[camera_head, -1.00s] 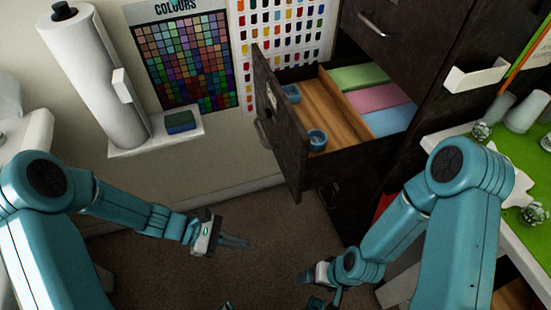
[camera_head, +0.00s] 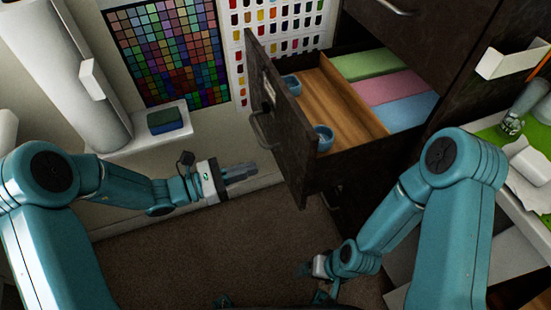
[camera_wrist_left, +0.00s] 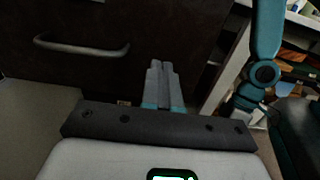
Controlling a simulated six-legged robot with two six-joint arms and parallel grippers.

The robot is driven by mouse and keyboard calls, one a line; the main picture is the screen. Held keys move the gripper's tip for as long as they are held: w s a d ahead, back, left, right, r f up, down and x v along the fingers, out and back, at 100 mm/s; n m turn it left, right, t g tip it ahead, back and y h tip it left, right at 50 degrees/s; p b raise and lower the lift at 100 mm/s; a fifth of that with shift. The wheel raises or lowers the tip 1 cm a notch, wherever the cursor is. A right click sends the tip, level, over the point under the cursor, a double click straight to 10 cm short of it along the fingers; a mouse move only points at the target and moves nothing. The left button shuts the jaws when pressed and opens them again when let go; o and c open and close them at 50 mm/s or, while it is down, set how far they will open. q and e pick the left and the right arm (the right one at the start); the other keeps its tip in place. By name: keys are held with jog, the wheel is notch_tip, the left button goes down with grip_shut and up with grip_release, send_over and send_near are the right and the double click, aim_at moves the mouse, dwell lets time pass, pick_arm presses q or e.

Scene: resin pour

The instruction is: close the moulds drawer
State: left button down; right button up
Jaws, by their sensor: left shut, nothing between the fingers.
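The moulds drawer (camera_head: 288,150) stands pulled out of the dark cabinet in the head view, with a bar handle (camera_head: 262,130) on its front. Inside are two blue cups and green, pink and blue blocks. My left gripper (camera_head: 240,172) is shut and empty, in front of the drawer front and a little left of it, apart from it. In the left wrist view the closed fingers (camera_wrist_left: 161,80) point toward the dark drawer front, right of the handle (camera_wrist_left: 82,46). My right gripper (camera_head: 308,268) is low, below the drawer; its fingers are too unclear to judge.
A closed drawer with a handle (camera_head: 394,6) is above the open one. A small wall shelf (camera_head: 146,135) with a sponge and a paper roll (camera_head: 62,75) are at the left. The carpet (camera_head: 200,250) below is clear.

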aim_at(288, 158)
pick_arm(q)
jog(key=x, duration=0.7)
jog(key=shift+d+f, duration=0.1)
jog(key=shift+d, duration=0.2)
pick_arm(e)
jog(key=shift+s+f, duration=0.15)
jog(key=shift+s, duration=0.05)
